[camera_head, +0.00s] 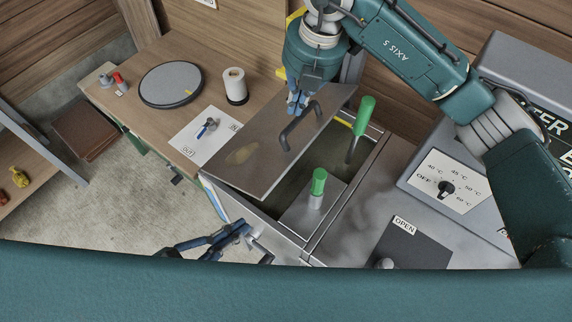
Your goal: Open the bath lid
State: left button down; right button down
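The bath lid (262,160) is a flat brownish-grey plate with a dark bar handle (301,125). It lies askew over the left part of the bath (318,232), leaving the right part uncovered. Its near-left corner reaches past the bath's left rim. My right gripper (297,108) points down over the lid's far part, close beside the handle; whether its fingers touch or grip anything is unclear. My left gripper (256,243) is low in the picture, outside the bath's near-left side, with its fingers apart and empty.
Two green handles, one farther (361,115) and one nearer (319,182), stand up in the bath opening. A wooden table (150,112) at left holds a round dark disc (171,84), a white roll (234,85) and a switch plate (204,134). A temperature dial panel (447,181) is at right.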

aim_at(254, 161)
jog(key=k+j, duration=0.35)
jog(key=j, duration=0.15)
jog(key=k+j, duration=0.75)
jog(key=j, duration=0.25)
